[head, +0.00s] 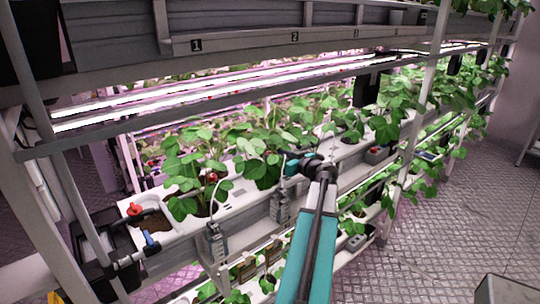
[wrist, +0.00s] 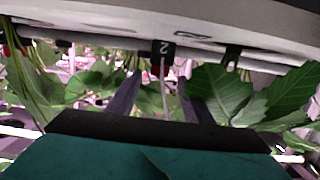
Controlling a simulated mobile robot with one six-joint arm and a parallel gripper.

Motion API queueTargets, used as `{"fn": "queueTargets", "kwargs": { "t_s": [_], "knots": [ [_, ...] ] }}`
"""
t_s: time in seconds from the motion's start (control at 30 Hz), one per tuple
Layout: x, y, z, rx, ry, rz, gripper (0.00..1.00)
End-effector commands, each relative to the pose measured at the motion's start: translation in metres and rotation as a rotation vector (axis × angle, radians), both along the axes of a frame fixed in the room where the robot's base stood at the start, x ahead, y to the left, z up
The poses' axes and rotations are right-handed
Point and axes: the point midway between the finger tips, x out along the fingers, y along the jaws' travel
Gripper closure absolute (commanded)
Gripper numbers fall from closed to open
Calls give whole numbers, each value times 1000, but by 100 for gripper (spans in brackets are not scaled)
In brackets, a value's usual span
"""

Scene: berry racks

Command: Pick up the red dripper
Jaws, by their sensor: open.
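My gripper (head: 291,166) reaches in among the leaves at the middle of the planted shelf in the head view. In the wrist view its two dark fingers (wrist: 160,92) are apart, with a thin pale stake or tube between them. A small red piece (wrist: 157,70) shows just under a black tag marked 2 (wrist: 163,48), ahead of the fingers and not touched; I cannot tell whether it is the red dripper. In the head view a red fitting (head: 135,209) sits at the left end of the white planter, well left of my gripper.
The white planter (head: 228,196) holds leafy strawberry plants (head: 262,160). A blue fitting (head: 151,243) sits below the red one. Rack posts (head: 427,85) and a light bar (head: 150,97) bound the shelf. Large leaves (wrist: 222,92) crowd the right finger.

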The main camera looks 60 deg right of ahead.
Motion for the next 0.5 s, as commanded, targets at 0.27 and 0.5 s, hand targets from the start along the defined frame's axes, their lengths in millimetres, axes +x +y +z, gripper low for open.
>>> {"fn": "queueTargets", "kwargs": {
  "t_s": [0.27, 0.5],
  "knots": [
    [22, -10, -2, 2, -1, 1, 54],
    [41, -16, -7, 1, 0, 0, 54]
  ]
}}
